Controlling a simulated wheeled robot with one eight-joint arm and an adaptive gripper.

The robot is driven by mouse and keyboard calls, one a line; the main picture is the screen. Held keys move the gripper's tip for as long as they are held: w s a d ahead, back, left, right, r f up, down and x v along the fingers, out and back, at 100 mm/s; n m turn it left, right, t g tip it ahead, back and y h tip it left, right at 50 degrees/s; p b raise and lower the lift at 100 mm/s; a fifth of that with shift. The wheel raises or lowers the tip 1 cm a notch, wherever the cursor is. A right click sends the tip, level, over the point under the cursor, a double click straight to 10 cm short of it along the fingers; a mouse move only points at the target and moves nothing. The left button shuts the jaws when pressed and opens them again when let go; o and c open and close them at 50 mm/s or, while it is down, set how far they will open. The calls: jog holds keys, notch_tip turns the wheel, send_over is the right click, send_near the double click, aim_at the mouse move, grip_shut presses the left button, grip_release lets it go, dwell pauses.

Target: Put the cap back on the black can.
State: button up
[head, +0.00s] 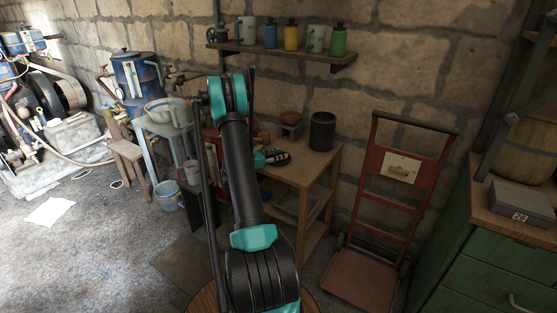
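The black can (322,132) stands upright on the wooden table at the right end of its top, close to the stone wall. Its top looks dark, and I cannot tell whether it is open. I cannot make out a cap for certain. My gripper (284,157) is low over the table, to the left of the can and nearer to me, apart from it. It shows small and dark, partly behind my own arm. I cannot tell whether its fingers are open or hold anything.
A wall shelf (285,54) with several bottles and mugs hangs above. A red hand truck (385,195) stands right of the wooden table (318,165). A green cabinet (490,268) is at far right.

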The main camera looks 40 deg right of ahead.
jog(key=c, duration=0.8)
jog(key=shift+o, duration=0.2)
jog(key=shift+r, duration=0.1)
